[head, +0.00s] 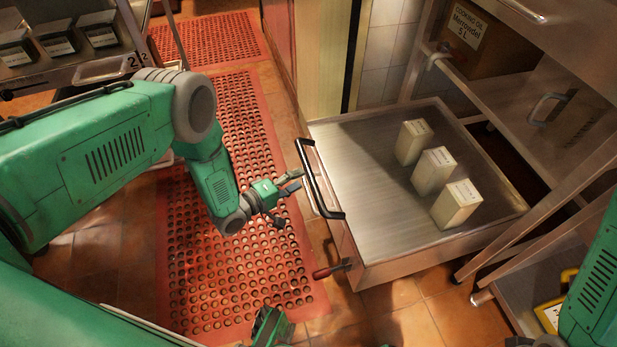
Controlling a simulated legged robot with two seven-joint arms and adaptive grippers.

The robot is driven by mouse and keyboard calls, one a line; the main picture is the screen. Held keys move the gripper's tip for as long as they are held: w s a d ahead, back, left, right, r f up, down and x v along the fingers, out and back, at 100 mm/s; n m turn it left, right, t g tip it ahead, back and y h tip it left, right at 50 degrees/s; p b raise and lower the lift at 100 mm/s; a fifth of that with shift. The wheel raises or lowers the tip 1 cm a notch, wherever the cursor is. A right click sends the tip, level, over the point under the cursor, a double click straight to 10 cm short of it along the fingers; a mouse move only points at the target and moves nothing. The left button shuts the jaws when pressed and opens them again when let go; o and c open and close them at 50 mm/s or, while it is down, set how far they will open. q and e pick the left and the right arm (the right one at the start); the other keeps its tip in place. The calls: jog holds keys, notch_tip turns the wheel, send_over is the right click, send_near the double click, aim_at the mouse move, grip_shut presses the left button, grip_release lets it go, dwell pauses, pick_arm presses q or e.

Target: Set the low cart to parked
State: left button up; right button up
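The low cart (345,155) is a flat steel-topped cart right of centre, with a black bar handle (318,180) along its left side. A red-tipped lever (330,270) sticks out at its near left corner. Several small details under the cart, including its wheels, are hidden. My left gripper (287,200) is open and empty, just left of the black handle in the picture and above the red mat. I cannot tell whether its fingertips touch the handle.
Three pale boxes (433,170) stand on the cart top. A steel shelf frame (530,240) and an oil carton (475,45) are to the right. A perforated red mat (230,270) covers the floor at left. A rack with containers (55,42) is at upper left.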

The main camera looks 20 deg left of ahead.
aim_at(310, 174)
pick_arm(q)
jog(key=shift+b+x, duration=0.7)
jog(key=shift+x, duration=1.65)
jog(key=shift+d, duration=0.1)
jog(key=shift+s, duration=0.1)
grip_shut()
jog(key=shift+d, duration=0.1)
